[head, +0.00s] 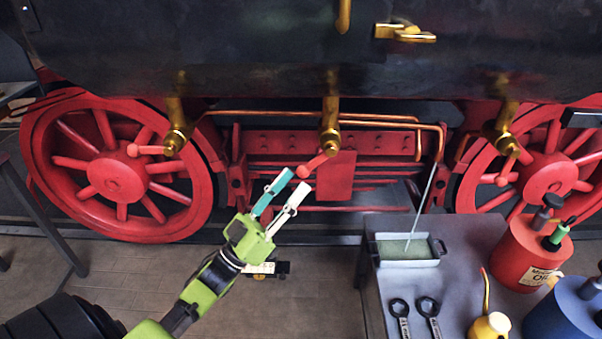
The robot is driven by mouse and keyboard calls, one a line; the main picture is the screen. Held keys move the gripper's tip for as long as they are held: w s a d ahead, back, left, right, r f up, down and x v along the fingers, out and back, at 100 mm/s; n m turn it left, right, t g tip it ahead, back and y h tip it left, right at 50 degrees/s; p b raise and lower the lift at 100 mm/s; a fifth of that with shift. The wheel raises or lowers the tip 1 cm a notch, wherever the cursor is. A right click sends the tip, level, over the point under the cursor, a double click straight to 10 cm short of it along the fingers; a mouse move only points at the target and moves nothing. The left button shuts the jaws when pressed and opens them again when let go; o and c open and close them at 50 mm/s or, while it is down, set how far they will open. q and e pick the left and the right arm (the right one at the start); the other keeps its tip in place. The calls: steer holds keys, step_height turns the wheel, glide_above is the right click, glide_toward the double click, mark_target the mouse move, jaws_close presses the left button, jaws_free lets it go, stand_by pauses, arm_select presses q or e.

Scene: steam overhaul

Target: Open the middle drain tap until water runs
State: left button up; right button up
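The middle drain tap (330,128) is a brass fitting that hangs under the dark boiler. Its red lever (313,166) slants down to the left and ends in a round knob. My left gripper (289,186) has green links, one teal finger and one white finger, spread apart with nothing between them. Its fingertips are just below and left of the lever's knob; I cannot tell whether they touch it. No water shows at the middle tap's outlet. My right gripper is not in the picture.
Other brass taps with red levers hang at left (175,140) and right (502,135). Red wheels (122,176) flank the frame. A grey table (462,262) at right holds a tray (407,262), wrenches (428,309), a yellow oil can (490,324) and a red oil drum (526,255).

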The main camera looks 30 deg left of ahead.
arm_select(q)
steer(key=v, duration=0.7)
steer(key=shift+s+a+f, duration=0.1)
stand_by(0.9)
